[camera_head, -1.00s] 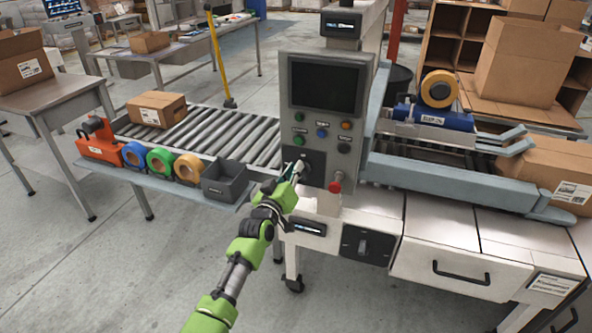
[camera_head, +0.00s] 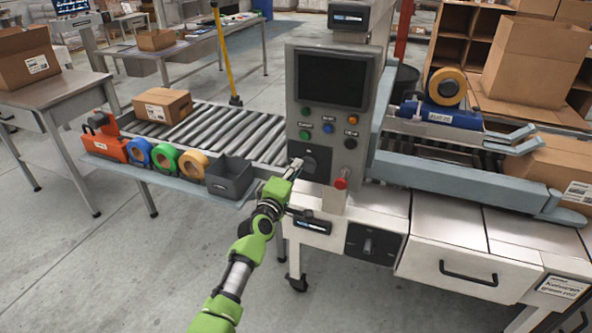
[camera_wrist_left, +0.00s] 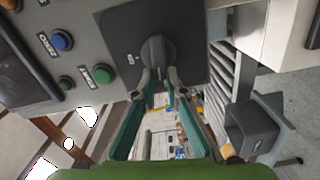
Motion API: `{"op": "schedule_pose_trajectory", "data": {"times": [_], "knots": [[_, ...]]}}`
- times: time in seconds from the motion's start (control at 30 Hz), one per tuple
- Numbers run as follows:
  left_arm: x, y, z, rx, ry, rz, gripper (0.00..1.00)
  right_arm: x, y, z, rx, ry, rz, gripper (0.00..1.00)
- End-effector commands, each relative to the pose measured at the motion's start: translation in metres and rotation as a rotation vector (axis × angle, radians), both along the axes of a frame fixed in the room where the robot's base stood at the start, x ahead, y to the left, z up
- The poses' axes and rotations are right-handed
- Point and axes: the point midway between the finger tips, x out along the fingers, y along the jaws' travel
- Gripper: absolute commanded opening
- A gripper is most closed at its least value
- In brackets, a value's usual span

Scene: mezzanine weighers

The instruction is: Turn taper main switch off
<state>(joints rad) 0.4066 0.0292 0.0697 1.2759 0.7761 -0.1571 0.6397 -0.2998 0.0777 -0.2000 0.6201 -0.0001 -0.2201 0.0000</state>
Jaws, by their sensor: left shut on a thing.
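The taper's grey control panel (camera_head: 330,105) carries a black square switch plate (camera_head: 319,157) at its lower left. In the left wrist view the plate (camera_wrist_left: 205,20) bears a dark rotary knob (camera_wrist_left: 158,50), with a small white mark to its left. My left gripper (camera_head: 297,164) reaches up to this switch. In the left wrist view its fingertips (camera_wrist_left: 160,74) are closed in on the lower end of the knob's grip, one on each side. In the head view the gripper hides part of the knob. My right gripper is out of view.
Coloured push buttons (camera_head: 328,128) and a red stop button (camera_head: 341,184) are near the switch. A second rotary switch (camera_head: 368,245) is on the white cabinet below. A dark bin (camera_head: 229,178) and tape rolls (camera_head: 165,158) stand on the shelf at left.

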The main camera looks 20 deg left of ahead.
Motion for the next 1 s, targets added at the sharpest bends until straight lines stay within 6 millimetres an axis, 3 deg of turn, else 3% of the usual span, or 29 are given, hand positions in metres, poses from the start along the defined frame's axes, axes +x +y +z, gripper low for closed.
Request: {"op": "schedule_pose_trajectory", "data": {"times": [0.33, 0.9, 0.93, 1.0], "knots": [[-0.0001, 0.0003, -0.0046, -0.149, 0.006, 0.0, 0.0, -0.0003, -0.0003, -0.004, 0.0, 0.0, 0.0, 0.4], [-0.0002, 0.0003, -0.0053, -0.178, 0.007, 0.0, 0.0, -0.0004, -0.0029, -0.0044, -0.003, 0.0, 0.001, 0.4], [-0.0002, 0.0003, -0.0053, -0.178, 0.007, 0.0, 0.17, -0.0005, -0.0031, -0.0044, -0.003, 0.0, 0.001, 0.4], [-0.0002, 0.0003, -0.0054, -0.178, 0.007, 0.0, 0.29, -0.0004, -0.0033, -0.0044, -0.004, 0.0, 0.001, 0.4]]}}
